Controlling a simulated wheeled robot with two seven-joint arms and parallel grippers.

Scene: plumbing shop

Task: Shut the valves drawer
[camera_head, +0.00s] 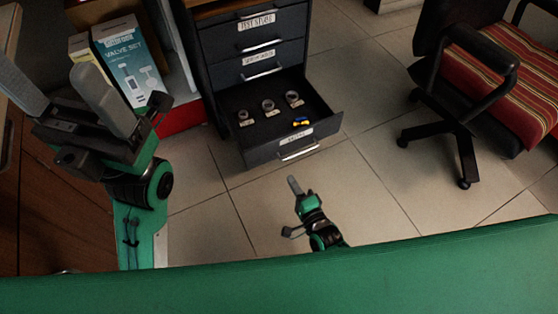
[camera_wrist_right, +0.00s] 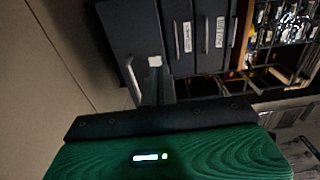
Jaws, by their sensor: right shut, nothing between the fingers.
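The open drawer (camera_head: 258,155) is the lowest one in a dark cabinet, pulled well out, with a small label and a bar handle (camera_head: 298,150) on its front. The label is too blurred to read surely. Inside are three ring-shaped fittings with tags and a small blue-and-yellow item. In the right wrist view, the drawer's handle (camera_wrist_right: 132,82) shows at the upper left. My right gripper (camera_head: 292,184) is shut and empty, low in front of the drawer front and apart from it. My left gripper (camera_head: 60,88) is open and empty at the far left, its fingers spread.
Upper drawers of the cabinet (camera_head: 260,50) are closed. A valve set box (camera_head: 125,60) stands left of it. A striped office chair (camera_head: 500,75) stands at the right. Tiled floor (camera_head: 385,205) is clear between drawer and chair. A wire rack (camera_wrist_right: 285,40) shows in the wrist view.

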